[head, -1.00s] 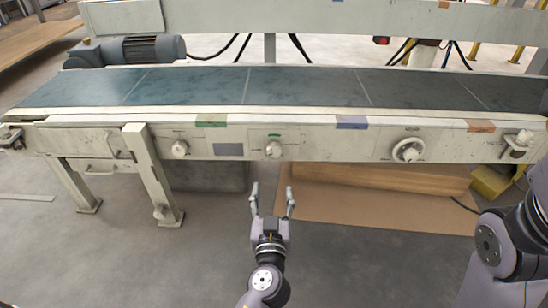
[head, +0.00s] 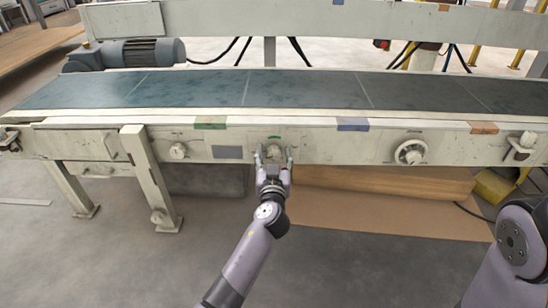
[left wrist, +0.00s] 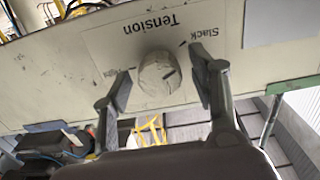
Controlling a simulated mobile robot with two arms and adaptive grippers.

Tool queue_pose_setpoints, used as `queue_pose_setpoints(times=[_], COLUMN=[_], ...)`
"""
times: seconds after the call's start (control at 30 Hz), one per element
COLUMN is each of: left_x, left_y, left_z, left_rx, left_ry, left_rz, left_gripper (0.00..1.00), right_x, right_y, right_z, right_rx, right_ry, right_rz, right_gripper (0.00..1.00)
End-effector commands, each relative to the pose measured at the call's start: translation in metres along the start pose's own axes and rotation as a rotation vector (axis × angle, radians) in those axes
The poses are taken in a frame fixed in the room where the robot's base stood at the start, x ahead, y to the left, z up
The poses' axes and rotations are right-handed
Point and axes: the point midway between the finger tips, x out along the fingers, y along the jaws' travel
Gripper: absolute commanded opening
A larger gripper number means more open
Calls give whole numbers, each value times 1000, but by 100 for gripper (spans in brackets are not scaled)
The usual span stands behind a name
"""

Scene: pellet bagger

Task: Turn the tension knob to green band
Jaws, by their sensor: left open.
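The tension knob (head: 273,152) is a round pale knob on the conveyor's front rail, with a small green band (head: 275,138) just above it. In the left wrist view the knob (left wrist: 158,75) sits below the upside-down word "Tension", with "Slack" to its right and a partly covered label to its left. A dark mark on its face points toward the upper right, on the Slack side. I cannot make out the green band there. My left gripper (head: 274,156) is open, one finger on each side of the knob, with gaps visible. My right gripper is out of view.
Another knob (head: 178,151) is to the left on the rail and a larger round dial (head: 410,152) to the right. Green, blue and orange patches mark the rail's top edge. A support leg (head: 152,180) stands left of my left arm. Cardboard lies on the floor below.

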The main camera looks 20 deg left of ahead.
Motion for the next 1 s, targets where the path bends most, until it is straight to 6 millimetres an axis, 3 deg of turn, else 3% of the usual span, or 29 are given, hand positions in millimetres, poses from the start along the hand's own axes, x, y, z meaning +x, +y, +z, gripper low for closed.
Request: queue_pose_setpoints(times=[0.2,0.9,1.0], left_x=[0,0,0], left_y=[0,0,0], left_z=[0,0,0], left_rx=[0,0,1], left_ry=[0,0,0], left_rz=[0,0,0], left_gripper=[54,7,6], right_x=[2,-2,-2], right_y=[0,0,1], right_z=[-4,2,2], right_rx=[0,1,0], right_ry=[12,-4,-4], right_rz=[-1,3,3], right_gripper=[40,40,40])
